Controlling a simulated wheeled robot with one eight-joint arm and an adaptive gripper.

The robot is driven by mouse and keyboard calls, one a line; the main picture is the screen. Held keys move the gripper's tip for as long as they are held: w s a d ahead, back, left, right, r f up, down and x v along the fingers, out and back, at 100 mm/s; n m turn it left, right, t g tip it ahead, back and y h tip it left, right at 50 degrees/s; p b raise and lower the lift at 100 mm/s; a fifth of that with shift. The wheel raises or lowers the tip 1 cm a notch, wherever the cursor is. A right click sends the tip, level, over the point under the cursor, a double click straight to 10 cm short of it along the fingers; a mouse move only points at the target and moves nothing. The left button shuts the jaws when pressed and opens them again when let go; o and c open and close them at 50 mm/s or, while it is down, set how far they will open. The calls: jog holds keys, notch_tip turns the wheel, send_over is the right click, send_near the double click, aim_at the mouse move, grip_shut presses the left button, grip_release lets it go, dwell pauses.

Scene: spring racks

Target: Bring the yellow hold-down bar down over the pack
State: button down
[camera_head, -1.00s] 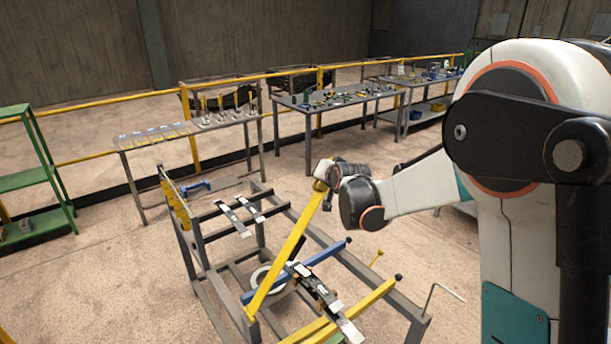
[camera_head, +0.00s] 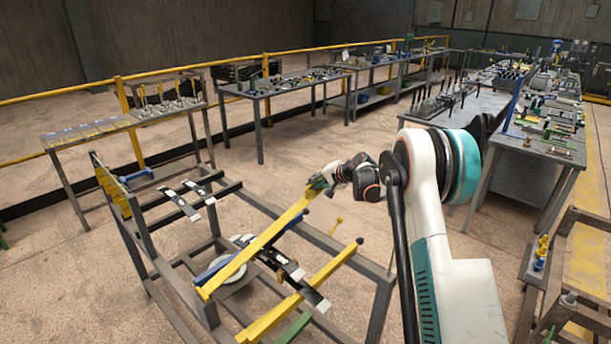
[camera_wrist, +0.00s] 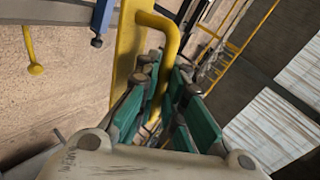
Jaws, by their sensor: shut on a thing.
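The yellow hold-down bar (camera_head: 255,248) slants up across the rack, from its low end at the left front to its raised end at my gripper. My gripper (camera_head: 318,184) is at that raised end. In the wrist view, the green pads of my gripper (camera_wrist: 168,115) are shut around the bar's bent yellow handle (camera_wrist: 165,35), beside the flat yellow bar (camera_wrist: 125,60). The pack (camera_head: 292,269), dark strips with pale ends, lies across the rack. The bar passes in front of its far part in the picture; the gap between them is hard to judge.
A blue bar (camera_head: 218,269) lies near the yellow one. Another yellow beam (camera_head: 300,294) is at the rack's front. Separate strips (camera_head: 183,203) rest at the rack's left. Tables with tools (camera_head: 300,82) stand behind; a workbench (camera_head: 480,105) is at right.

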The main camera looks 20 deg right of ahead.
notch_tip(320, 180, down, 11)
jog(key=w+d+m+g+y+b, duration=0.1)
jog(key=b, duration=0.3)
jog(key=shift+d, duration=0.4)
jog(key=c, duration=2)
grip_release()
jog(key=shift+o, duration=0.2)
jog(key=v, duration=1.2)
jog(key=shift+d, duration=0.2)
jog(key=shift+f, duration=0.15)
